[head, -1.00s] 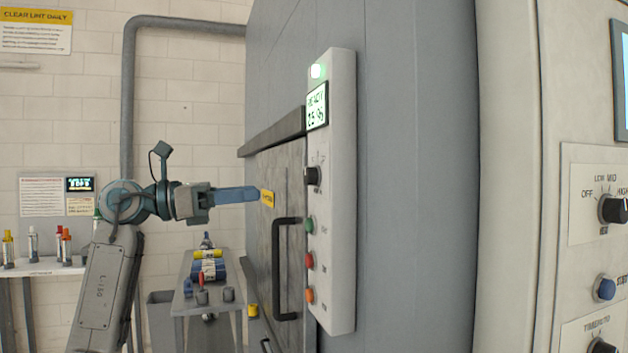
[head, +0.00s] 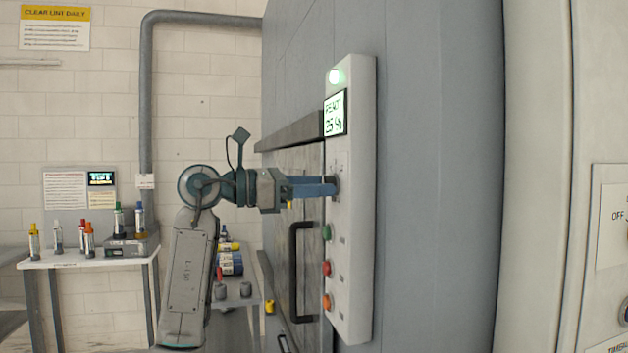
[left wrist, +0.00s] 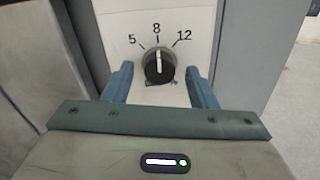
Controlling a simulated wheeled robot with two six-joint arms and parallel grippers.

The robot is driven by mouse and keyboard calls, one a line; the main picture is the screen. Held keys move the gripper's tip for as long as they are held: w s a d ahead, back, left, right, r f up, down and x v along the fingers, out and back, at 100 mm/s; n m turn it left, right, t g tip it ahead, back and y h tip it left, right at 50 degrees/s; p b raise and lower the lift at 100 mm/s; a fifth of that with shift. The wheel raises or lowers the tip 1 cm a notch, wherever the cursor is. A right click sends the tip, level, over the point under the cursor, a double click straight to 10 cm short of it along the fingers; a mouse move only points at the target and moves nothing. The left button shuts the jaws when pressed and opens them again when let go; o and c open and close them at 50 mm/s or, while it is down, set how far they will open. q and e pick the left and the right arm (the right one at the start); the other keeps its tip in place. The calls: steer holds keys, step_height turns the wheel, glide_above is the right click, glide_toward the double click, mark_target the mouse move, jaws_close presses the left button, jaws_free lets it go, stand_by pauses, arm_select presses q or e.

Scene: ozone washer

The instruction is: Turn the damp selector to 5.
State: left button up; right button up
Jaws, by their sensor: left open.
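The damp selector (left wrist: 160,70) is a round black knob on a white panel in the left wrist view. Its white pointer line points up at the 8, with 5 marked to the left and 12 to the right. My left gripper (left wrist: 158,76) is open, with one blue finger on each side of the knob and a gap showing on both sides. In the head view my left gripper (head: 333,187) reaches the control panel (head: 355,180) from the left, and its fingers mostly hide the knob. My right gripper is not in view.
Below the knob are a green button (head: 327,232), a red button (head: 327,268) and an orange button (head: 327,302). A black door handle (head: 296,270) stands out left of them. A lit display (head: 335,113) is above. A shelf with bottles (head: 75,262) stands at the left.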

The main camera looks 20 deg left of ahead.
arm_select(q)
steer(key=shift+w+d, duration=0.1)
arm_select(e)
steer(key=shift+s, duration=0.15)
arm_select(q)
steer(key=c, duration=0.9)
steer(key=shift+c, duration=0.4)
steer(key=n+p, duration=0.3)
steer(key=n, duration=0.5)
steer(key=shift+p, duration=0.3)
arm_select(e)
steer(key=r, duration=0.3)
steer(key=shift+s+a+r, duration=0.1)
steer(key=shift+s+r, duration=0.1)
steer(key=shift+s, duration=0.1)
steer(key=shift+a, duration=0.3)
